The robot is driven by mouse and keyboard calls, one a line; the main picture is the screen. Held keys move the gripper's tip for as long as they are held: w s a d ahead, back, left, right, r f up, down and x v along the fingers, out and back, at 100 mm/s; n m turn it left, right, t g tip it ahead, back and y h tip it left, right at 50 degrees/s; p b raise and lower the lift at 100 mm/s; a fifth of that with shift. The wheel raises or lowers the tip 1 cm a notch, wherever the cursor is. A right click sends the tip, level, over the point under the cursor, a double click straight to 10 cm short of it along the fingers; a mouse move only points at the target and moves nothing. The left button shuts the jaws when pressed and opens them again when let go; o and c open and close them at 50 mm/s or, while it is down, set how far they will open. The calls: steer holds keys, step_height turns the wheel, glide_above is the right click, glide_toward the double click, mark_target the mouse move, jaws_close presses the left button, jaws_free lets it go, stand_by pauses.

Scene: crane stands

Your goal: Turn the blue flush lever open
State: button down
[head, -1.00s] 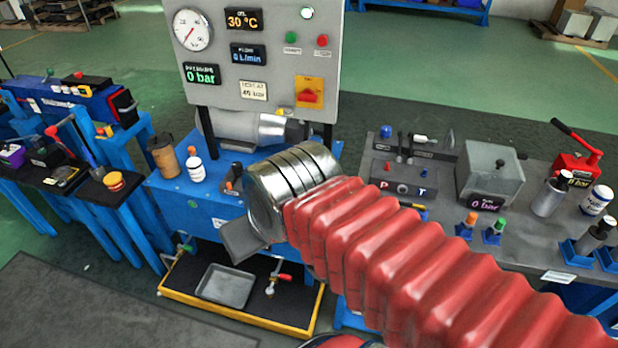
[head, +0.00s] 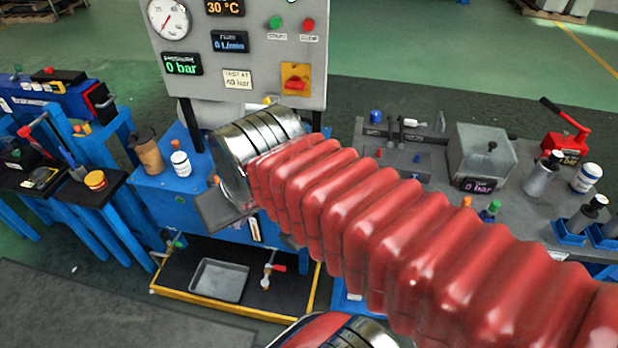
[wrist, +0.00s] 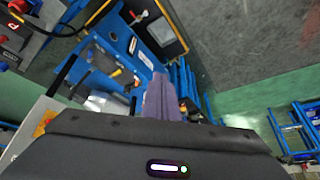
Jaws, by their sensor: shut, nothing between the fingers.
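My gripper shows in the wrist view as grey-purple fingers (wrist: 161,98) closed together, with nothing seen between them. I cannot pick out a blue flush lever for certain. A small valve with a green handle (head: 177,244) stands at the left of the low yellow-edged tray (head: 180,298). A valve with a red handle (head: 278,268) stands at its right. My arm hides part of the stand.
A grey panel (head: 245,60) with a gauge and displays stands above the blue stand. A brown cup (head: 147,155) and a white bottle (head: 180,163) stand on its left. The grey bench (head: 540,215) on the right is crowded. Floor at the lower left is clear.

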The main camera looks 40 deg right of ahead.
steer(key=w+d+f+m+g, duration=0.2)
steer(key=w+d+m, duration=0.4)
steer(key=w+d, duration=0.3)
steer(key=w+d+f+m+g, duration=0.1)
steer(key=w+d+f+m, duration=0.2)
steer(key=w+d+m, duration=0.55)
steer(key=w+d+f+m+y, duration=0.1)
steer(key=d+f+m, duration=0.3)
steer(key=d+f, duration=0.5)
steer(key=w+d+f+m+g+y, duration=0.1)
steer(key=d+f+m, duration=0.3)
steer(key=d+f, duration=0.5)
steer(key=d, duration=0.6)
steer(key=shift+w+f+m, duration=0.2)
steer(key=shift+f+m, duration=0.05)
steer(key=shift+m, duration=0.1)
steer(key=a+f, duration=0.1)
steer(key=f, duration=0.2)
steer(key=w+a+f, duration=0.1)
steer(key=f, duration=0.2)
steer(key=w+a+f, duration=0.1)
steer(key=a+f, duration=0.1)
steer(key=f, duration=0.1)
steer(key=shift+w+a+f, duration=0.1)
steer(key=shift+w+f, duration=0.1)
steer(key=shift+f, duration=0.1)
steer(key=shift+w+a, duration=0.45)
steer(key=shift+a, duration=0.25)
